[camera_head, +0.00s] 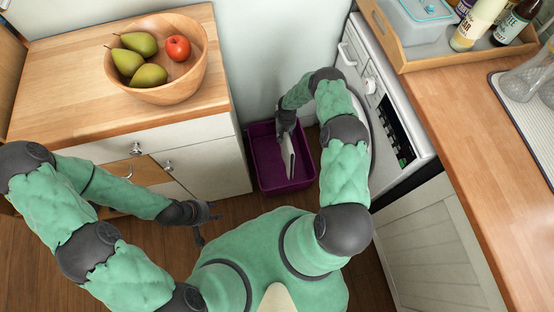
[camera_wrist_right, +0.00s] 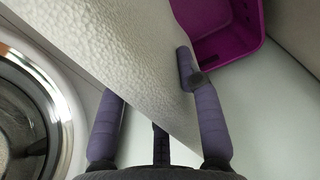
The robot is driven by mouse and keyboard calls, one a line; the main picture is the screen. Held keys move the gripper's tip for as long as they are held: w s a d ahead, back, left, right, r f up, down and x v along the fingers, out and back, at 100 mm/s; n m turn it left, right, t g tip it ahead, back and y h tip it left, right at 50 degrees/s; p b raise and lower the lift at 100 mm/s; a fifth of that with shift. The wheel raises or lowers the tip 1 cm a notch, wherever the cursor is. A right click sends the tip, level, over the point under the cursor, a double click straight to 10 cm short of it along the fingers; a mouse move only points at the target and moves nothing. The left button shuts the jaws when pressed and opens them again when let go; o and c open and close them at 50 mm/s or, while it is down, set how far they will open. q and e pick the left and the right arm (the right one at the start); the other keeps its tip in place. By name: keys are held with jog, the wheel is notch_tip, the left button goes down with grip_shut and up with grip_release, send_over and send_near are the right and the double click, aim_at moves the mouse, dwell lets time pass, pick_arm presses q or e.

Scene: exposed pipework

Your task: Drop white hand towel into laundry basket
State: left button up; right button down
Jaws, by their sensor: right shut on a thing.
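The white hand towel (camera_head: 289,159) hangs from my right gripper (camera_head: 286,126), which is shut on it. In the head view the towel is over the purple laundry basket (camera_head: 265,176), within its outline; I cannot tell how far above the floor of the basket it is. In the right wrist view the towel (camera_wrist_right: 130,58) fills the space between the fingers of the right gripper (camera_wrist_right: 150,85), and part of the basket (camera_wrist_right: 226,38) shows beyond it.
The basket stands on the wood floor between a white cabinet (camera_head: 215,165) and a washing machine (camera_head: 385,110). A wooden bowl (camera_head: 185,88) of pears and a red apple sits on the left counter. A tray (camera_head: 405,62) with bottles stands on the right counter.

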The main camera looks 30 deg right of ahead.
notch_tip(320, 180, down, 5)
jog(key=b, duration=0.3)
jog(key=shift+f, duration=0.1)
jog(key=c, duration=0.8)
grip_release()
jog(key=shift+o, duration=0.2)
notch_tip(320, 180, up, 12)
